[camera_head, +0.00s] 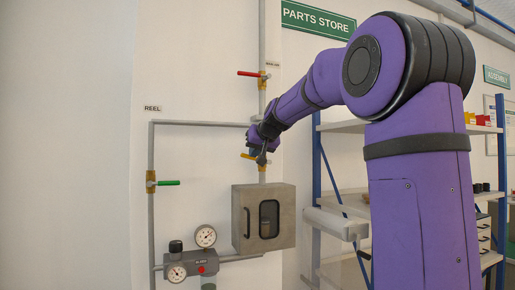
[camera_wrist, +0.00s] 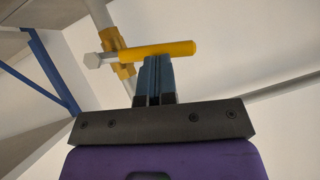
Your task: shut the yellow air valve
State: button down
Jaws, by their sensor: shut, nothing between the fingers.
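The yellow air valve's handle (camera_head: 248,156) sticks out to the left, crosswise to the upright grey pipe. In the wrist view the yellow handle (camera_wrist: 160,51) lies across just beyond my fingertips, with its brass-coloured body (camera_wrist: 122,68) on the pipe to the left. My gripper (camera_wrist: 154,60) is shut, with no gap holding anything. Its tips are at the handle's near edge; I cannot tell whether they touch. In the head view my gripper (camera_head: 262,157) is in front of the valve and hides part of its body.
A red-handled valve (camera_head: 250,74) is higher on the same pipe. A green-handled valve (camera_head: 166,183) is on the left pipe. A grey box (camera_head: 264,218) and gauges (camera_head: 205,236) are below. Shelving with blue posts (camera_head: 316,190) stands to the right.

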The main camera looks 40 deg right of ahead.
jog(key=shift+w+a+f, duration=0.1)
jog(key=shift+a+f, duration=0.2)
jog(key=shift+f, duration=0.45)
dwell(0.3)
jog(key=s+a+r, duration=0.2)
jog(key=s+r, duration=0.6)
jog(key=r, duration=0.1)
jog(key=shift+s+a+r, duration=0.25)
jog(key=shift+s+a, duration=0.05)
jog(key=shift+s, duration=0.1)
dwell(0.3)
jog(key=s+a+f+n+g, duration=0.1)
jog(key=s+a+f+g, duration=0.1)
jog(key=s+a+f, duration=0.4)
jog(key=s+a+f+n+g+y, duration=0.1)
jog(key=s+a+f, duration=0.5)
jog(key=s+f, duration=0.6)
jog(key=s+a+f+n+g, duration=0.2)
jog(key=s+a+f, duration=0.4)
jog(key=s+f, duration=0.3)
notch_tip(320, 180, down, 3)
jog(key=shift+f+g+y, duration=0.2)
jog(key=shift+g+y, duration=0.1)
jog(key=shift+g, duration=0.2)
